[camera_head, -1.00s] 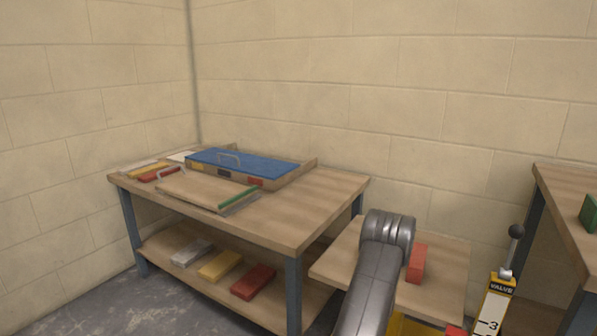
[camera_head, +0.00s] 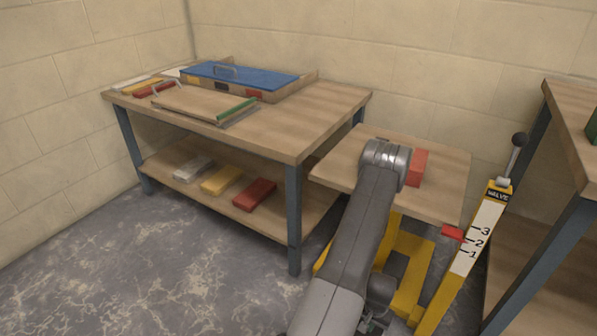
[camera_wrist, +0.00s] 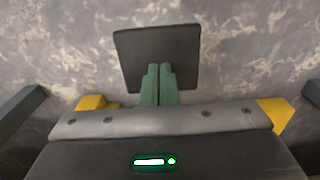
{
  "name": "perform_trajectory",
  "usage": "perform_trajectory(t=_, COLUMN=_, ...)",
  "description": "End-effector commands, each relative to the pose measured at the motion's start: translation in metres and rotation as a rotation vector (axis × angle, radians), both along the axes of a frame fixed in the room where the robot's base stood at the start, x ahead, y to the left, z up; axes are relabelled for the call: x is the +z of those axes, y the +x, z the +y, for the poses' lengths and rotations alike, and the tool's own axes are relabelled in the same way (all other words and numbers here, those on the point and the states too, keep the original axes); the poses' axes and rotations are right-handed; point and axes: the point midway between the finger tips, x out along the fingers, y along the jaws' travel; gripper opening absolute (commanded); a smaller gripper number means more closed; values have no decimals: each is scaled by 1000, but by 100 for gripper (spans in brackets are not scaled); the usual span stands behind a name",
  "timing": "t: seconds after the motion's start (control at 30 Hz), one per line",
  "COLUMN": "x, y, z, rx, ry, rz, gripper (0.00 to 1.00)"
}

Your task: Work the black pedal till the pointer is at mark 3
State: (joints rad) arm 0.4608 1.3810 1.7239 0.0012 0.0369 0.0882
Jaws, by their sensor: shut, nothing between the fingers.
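The black pedal (camera_wrist: 157,45) is a dark square plate over the grey floor in the wrist view. My gripper (camera_wrist: 159,68) has its two green fingers together and empty, in front of the pedal's near part. I cannot tell whether the fingertips touch it. In the head view, the yellow valve column (camera_head: 450,285) carries a white scale (camera_head: 483,222) with marks 1, 2 and 3. The red pointer (camera_head: 453,233) stands left of the scale with its tip close to mark 2. My arm hides the gripper's fingers in the head view.
A workbench (camera_head: 300,130) with a blue-topped case (camera_head: 245,78) stands left. Another bench (camera_head: 570,110) is close on the right. The floor at front left is clear.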

Motion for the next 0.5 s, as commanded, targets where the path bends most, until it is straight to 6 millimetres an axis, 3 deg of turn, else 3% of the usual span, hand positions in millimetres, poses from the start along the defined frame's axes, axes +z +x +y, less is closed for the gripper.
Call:
perform_trajectory(t=0.17, x=1, y=2, z=-1, rx=1, ry=-2, rz=-6, gripper=0)
perform_trajectory(t=0.5, x=43, y=6, z=-4, rx=1, ry=-3, rz=-4, gripper=0)
